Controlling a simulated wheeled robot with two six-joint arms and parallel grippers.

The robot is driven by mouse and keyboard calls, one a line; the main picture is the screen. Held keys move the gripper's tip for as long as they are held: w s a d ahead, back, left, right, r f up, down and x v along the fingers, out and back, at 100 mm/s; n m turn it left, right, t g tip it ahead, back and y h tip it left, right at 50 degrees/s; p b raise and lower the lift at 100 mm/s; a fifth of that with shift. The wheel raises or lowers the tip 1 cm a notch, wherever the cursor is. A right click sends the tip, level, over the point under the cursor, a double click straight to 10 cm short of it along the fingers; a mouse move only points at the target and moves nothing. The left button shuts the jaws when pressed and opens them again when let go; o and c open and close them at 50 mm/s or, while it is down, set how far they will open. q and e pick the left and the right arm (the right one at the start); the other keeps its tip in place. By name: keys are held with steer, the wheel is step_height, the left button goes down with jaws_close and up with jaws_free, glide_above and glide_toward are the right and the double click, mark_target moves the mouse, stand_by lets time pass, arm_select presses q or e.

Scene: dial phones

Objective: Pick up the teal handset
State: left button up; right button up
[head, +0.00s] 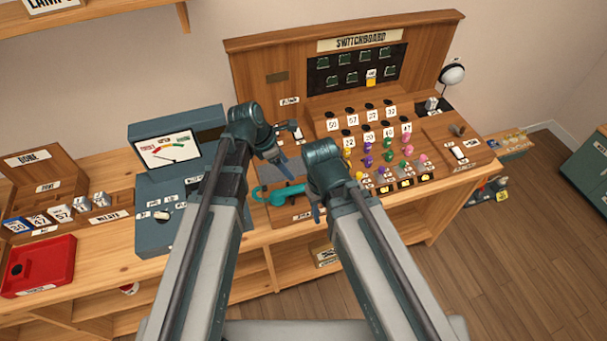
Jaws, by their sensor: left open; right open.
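The teal handset (284,194) lies at the left front of the wooden switchboard (252,75), near the table's front edge. Its right end is hidden behind my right gripper. My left gripper (287,165) is open and empty, just above and behind the handset in the picture. My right gripper (317,207) is open at the handset's right end. I cannot tell whether it touches the handset.
A blue-grey meter box (150,237) stands left of the switchboard. A red tray (60,262) and a wooden box of cards (62,178) are further left. Coloured plugs (388,157) stand on the switchboard's panel. A small lamp (452,75) is at the right.

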mark_target(302, 186)
arm_select(q)
steer(key=b+x, duration=0.8)
steer(key=shift+d+f, duration=0.1)
steer(key=shift+f, duration=0.15)
steer(key=shift+f, duration=0.1)
steer(key=b+x, duration=0.5)
steer(key=shift+w, duration=0.1)
steer(key=shift+f, duration=0.25)
stand_by(0.5)
steer(key=shift+c, duration=0.3)
jaws_close()
